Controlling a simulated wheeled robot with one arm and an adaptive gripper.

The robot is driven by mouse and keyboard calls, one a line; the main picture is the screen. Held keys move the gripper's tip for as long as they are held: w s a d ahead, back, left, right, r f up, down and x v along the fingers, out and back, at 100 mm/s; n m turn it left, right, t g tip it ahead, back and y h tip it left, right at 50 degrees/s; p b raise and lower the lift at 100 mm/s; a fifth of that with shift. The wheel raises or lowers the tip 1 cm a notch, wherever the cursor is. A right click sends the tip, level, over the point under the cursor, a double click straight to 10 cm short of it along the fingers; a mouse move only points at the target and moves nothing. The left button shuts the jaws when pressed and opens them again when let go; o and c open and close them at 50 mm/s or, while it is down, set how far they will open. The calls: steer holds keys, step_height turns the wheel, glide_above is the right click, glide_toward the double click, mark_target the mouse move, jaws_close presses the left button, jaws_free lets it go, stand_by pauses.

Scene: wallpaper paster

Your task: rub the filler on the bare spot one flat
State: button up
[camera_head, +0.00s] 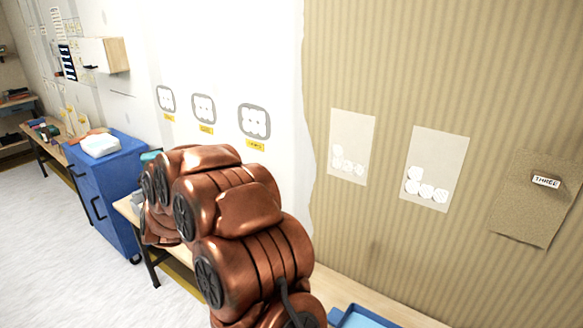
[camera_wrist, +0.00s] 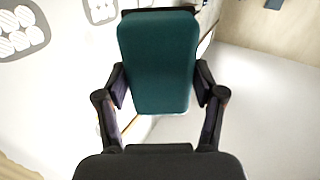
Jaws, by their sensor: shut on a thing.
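Three grey-outlined patches with white round blobs of filler are on the white wall: the left patch (camera_head: 166,100), the middle patch (camera_head: 203,108) and the right patch (camera_head: 254,121). Each has a small yellow tag below it, too small to read, so I cannot tell which is spot one. My gripper (camera_wrist: 161,84) is shut on a dark teal block (camera_wrist: 157,55), with a finger at each side. In the wrist view two patches show at the top left, apart from the block. In the head view my arm hides most of the gripper; a bit of teal (camera_head: 150,156) shows beyond it.
Striped wallpaper covers the right wall, with two pale rectangles (camera_head: 352,120) (camera_head: 440,145) bearing white blobs and a torn brown piece (camera_head: 520,215) labelled THREE. A blue cabinet (camera_head: 110,185) stands left of my arm. A blue tray (camera_head: 360,318) sits at the bottom. Floor at left is clear.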

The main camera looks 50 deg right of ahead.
steer(key=s+d+m+g+h+p, duration=0.1)
steer(key=s+d+m+g+h, duration=0.3)
steer(key=d, duration=0.5)
steer(key=s+d+m+g+h, duration=0.1)
steer(key=s+d+g+h, duration=0.15)
steer(key=s+d, duration=0.5)
steer(key=s+d+f+m+g+h+p, duration=0.1)
steer(key=s+d+m+g, duration=0.5)
steer(key=s+d, duration=0.8)
steer(key=s+f+g+h, duration=0.1)
steer(key=s+g+h, duration=0.1)
steer(key=g, duration=0.1)
steer(key=shift+s+d+f+p, duration=0.2)
steer(key=shift+s+f+p, duration=0.05)
steer(key=shift+p, duration=0.15)
steer(key=shift+a+r+p, duration=0.1)
steer(key=shift+a+p, duration=0.05)
steer(key=shift+p, duration=0.15)
steer(key=d+p, duration=0.1)
steer(key=d, duration=0.5)
steer(key=shift+w+d, duration=0.2)
steer(key=shift+d, duration=0.05)
steer(key=shift+d, duration=1.25)
stand_by(0.6)
stand_by(1.3)
